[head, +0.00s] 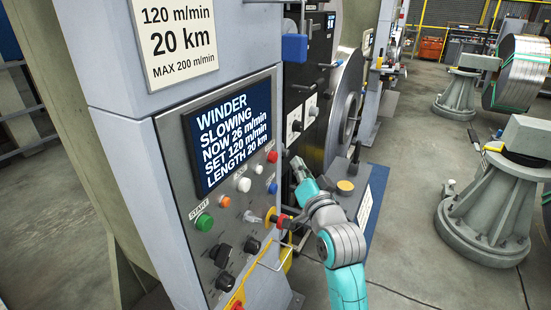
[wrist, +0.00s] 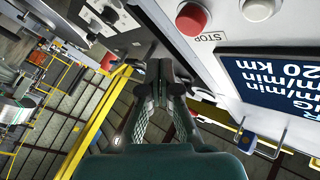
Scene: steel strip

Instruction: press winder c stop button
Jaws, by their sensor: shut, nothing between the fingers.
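The control panel (head: 180,150) of a winder fills the middle of the head view; no letter for the winder is readable. Its screen (head: 229,139) reads WINDER SLOWING, NOW 26 m/min, SET 120 m/min, LENGTH 20 km. A red button (head: 272,156) sits at the panel's upper right; in the wrist view the red button (wrist: 192,18) has a STOP label beside it. My gripper (head: 297,162) is just right of this button in the head view. In the wrist view my gripper (wrist: 160,66) is shut and empty, apart from the button in the picture.
A green START button (head: 204,221), a white button (head: 244,184), an orange button (head: 225,201) and a blue button (head: 273,188) share the panel. A red knob (head: 284,221) juts out near my arm. A grey pedestal (head: 490,215) stands right, with open floor between.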

